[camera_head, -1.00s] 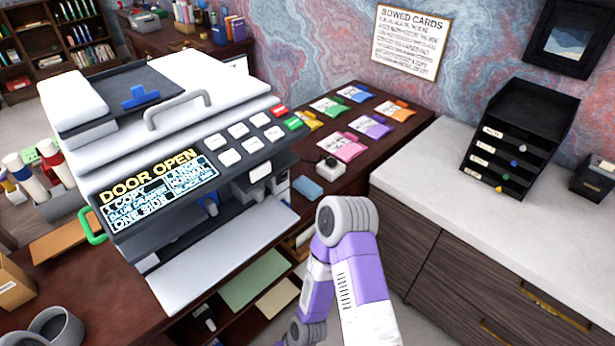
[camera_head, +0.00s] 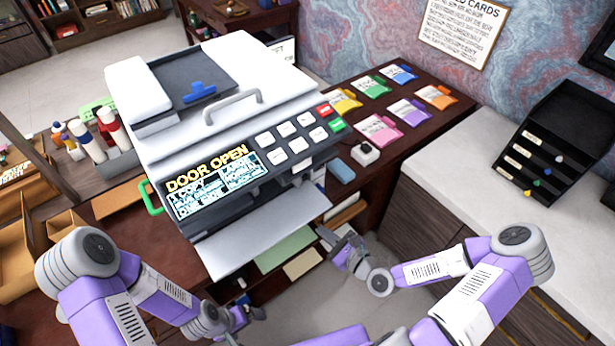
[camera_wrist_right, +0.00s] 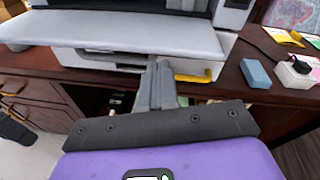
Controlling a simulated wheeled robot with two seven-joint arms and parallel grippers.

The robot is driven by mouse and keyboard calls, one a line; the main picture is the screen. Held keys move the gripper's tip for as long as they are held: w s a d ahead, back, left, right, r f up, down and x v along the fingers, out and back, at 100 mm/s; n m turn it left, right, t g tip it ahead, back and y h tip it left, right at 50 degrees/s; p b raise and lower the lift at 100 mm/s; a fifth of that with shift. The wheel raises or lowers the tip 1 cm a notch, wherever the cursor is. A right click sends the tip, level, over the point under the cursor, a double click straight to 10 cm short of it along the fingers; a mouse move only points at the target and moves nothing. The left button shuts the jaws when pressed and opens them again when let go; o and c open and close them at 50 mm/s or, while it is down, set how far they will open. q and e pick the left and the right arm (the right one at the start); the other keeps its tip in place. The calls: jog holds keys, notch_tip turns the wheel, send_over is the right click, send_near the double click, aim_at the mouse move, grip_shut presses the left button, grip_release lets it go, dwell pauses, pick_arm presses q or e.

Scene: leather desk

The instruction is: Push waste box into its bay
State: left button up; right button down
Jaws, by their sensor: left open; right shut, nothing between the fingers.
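The copier (camera_head: 225,125) stands on the dark desk, its display reading "DOOR OPEN". Its white front door (camera_head: 265,232) is folded down flat like a shelf and also shows in the right wrist view (camera_wrist_right: 110,35). I cannot pick out the waste box with certainty; the copier's inside is mostly hidden. My right gripper (camera_head: 327,235) is shut and empty, close to the right front corner of the door. In the right wrist view its fingers (camera_wrist_right: 160,68) point at the copier front, beside a yellow handle (camera_wrist_right: 195,77) under the door. My left gripper (camera_head: 258,314) is open, low in front of the desk.
A blue block (camera_head: 339,170) and a small white box (camera_head: 365,153) lie right of the copier, with coloured packets (camera_head: 408,112) behind. Bottles (camera_head: 97,140) stand at left. A pale counter (camera_head: 470,165) with a black tray rack (camera_head: 548,140) is at right. Papers lie on the shelf below.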

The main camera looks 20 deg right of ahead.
jog(key=d+r+m+t, duration=0.3)
jog(key=r+m, duration=0.1)
jog(key=r, duration=0.1)
pick_arm(q)
notch_tip(320, 180, down, 3)
jog(key=b, duration=0.3)
jog(key=shift+r, duration=0.2)
pick_arm(e)
send_near(301, 180)
jog(key=shift+h, duration=0.4)
jog(key=x, duration=0.7)
jog(key=shift+s+a+r, duration=0.1)
jog(key=shift+a+r, duration=0.1)
jog(key=shift+r, duration=0.1)
